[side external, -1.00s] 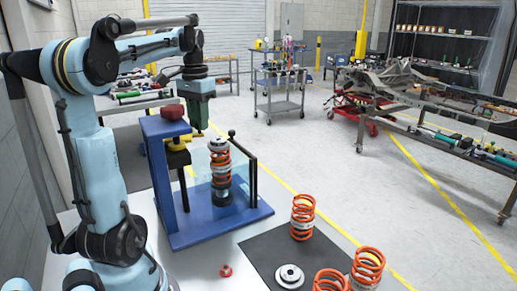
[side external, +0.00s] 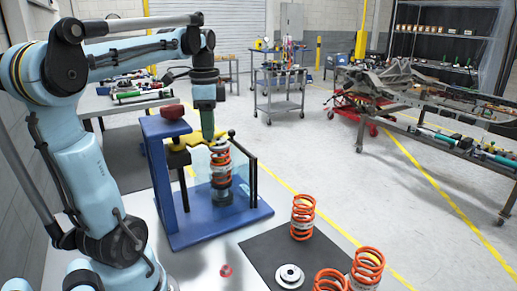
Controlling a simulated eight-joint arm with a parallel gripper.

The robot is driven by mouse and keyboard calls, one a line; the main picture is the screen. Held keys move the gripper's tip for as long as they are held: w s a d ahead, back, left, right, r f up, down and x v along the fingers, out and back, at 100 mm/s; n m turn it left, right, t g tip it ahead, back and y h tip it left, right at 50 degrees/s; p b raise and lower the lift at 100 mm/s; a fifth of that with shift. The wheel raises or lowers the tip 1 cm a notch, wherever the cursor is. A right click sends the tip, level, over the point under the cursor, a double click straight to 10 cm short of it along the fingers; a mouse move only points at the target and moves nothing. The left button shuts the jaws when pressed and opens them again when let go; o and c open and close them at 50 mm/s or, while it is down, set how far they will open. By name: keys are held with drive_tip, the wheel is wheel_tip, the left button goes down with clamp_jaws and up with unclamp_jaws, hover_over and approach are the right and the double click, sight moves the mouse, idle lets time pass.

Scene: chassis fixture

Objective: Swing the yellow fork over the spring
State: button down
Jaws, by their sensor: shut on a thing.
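The yellow fork (side external: 198,142) reaches right from the black block of the blue press, and its right end is at the top of the spring. The spring (side external: 221,168), orange with a pale top mount, stands upright on the press base. My gripper (side external: 208,137) points down with its tips at the fork, shut on it just left of the spring's top. The fingertips are small here, and the fork's far end is partly hidden behind them.
The blue press (side external: 160,185) carries a red block (side external: 172,112) on top. A clear panel and a black post (side external: 254,180) stand right of the spring. Several loose orange springs (side external: 303,216) and a pale disc (side external: 289,276) are on or near the black mat (side external: 262,257).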

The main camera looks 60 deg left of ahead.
drive_tip(key=shift+s+d+m, duration=0.4)
drive_tip(key=shift+d+m, duration=0.25)
drive_tip(key=shift+m, duration=0.35)
drive_tip(key=shift+s+d+m, duration=0.35)
drive_tip(key=shift+d+m, duration=0.25)
drive_tip(key=shift+m, duration=0.4)
drive_tip(key=c, duration=0.9)
unclamp_jaws()
drive_tip(key=shift+s, duration=0.1)
